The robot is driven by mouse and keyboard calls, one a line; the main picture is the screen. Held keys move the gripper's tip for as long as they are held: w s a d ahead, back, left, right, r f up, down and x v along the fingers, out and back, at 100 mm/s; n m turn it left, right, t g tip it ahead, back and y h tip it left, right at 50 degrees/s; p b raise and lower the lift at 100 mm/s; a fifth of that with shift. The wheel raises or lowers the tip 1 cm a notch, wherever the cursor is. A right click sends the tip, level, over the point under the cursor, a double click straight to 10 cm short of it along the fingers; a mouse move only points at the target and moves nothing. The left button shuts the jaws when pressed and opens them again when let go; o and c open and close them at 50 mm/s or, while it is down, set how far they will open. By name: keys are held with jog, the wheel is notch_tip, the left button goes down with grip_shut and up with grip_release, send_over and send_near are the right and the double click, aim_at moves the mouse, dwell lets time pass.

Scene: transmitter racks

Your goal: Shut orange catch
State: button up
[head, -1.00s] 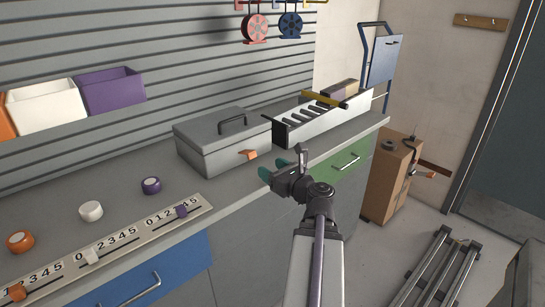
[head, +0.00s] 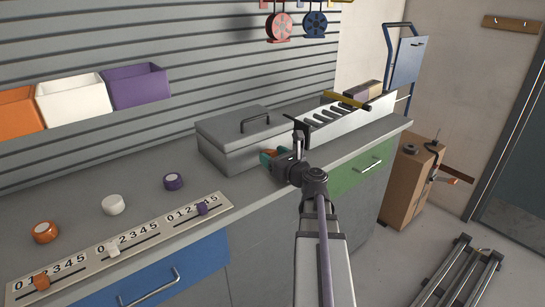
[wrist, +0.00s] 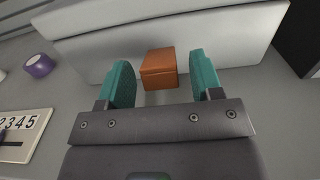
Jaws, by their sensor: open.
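The orange catch (wrist: 159,68) sits on the front of the grey lidded box (head: 228,157). In the wrist view it lies between and just beyond the two teal fingertips of my gripper (wrist: 163,82). A gap shows on each side of it. My gripper is open and holds nothing. In the head view my gripper (head: 270,157) is at the box's front, and the catch (head: 271,151) is partly hidden behind it. The box's lid is down, with a dark handle on top. I cannot tell whether the catch is fastened.
A long slotted rack (head: 343,121) stands right of the box. Orange (head: 45,232), white (head: 113,205) and purple (head: 173,182) round knobs and a numbered slider panel (head: 130,243) lie to the left. The counter in front of the box is narrow.

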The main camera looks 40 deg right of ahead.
jog(key=shift+c, duration=0.3)
jog(key=c, duration=0.9)
jog(key=shift+r, duration=0.15)
